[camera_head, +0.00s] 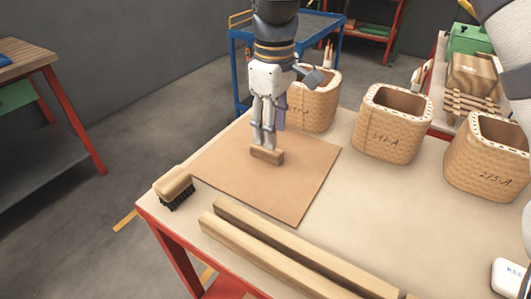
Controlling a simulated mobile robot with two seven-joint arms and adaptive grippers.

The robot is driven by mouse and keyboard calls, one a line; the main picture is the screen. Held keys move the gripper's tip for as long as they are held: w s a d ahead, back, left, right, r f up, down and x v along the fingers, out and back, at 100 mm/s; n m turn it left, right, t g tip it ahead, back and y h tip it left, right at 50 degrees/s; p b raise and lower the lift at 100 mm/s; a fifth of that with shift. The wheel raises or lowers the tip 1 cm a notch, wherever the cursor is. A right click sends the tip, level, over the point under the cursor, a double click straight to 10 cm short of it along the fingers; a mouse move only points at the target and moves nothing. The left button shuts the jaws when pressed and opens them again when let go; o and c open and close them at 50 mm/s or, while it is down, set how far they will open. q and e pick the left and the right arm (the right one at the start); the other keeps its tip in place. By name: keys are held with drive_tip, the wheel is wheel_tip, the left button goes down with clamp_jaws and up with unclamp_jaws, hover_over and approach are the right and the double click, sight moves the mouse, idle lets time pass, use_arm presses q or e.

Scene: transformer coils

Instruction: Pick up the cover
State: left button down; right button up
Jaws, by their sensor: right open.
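A flat brown square board (300,190), which looks like the cover, lies on the pale table top. A small wooden block (267,155), like a handle, sits near its middle. My right gripper (265,145) points straight down over the board, with its fingertips at the top of the block. It is open, and I cannot tell whether the fingers touch the block or straddle it. The gripper hides part of the board behind it. My left gripper is not in view.
Three woven coils (392,125) (318,103) (490,160) stand along the back and right. A brush (174,187) lies at the left edge. Two wooden bars (300,250) lie in front. A white box (508,279) is at lower right. The table between the bars and coils is clear.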

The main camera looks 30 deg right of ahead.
sight(266, 153)
drive_tip(key=f, duration=0.4)
drive_tip(key=w+f, duration=0.1)
drive_tip(key=f, duration=0.1)
drive_tip(key=shift+a+f+b, duration=0.1)
drive_tip(key=shift+f+b, duration=0.2)
drive_tip(key=shift+f, duration=0.1)
drive_tip(key=shift+c, duration=0.6)
clamp_jaws()
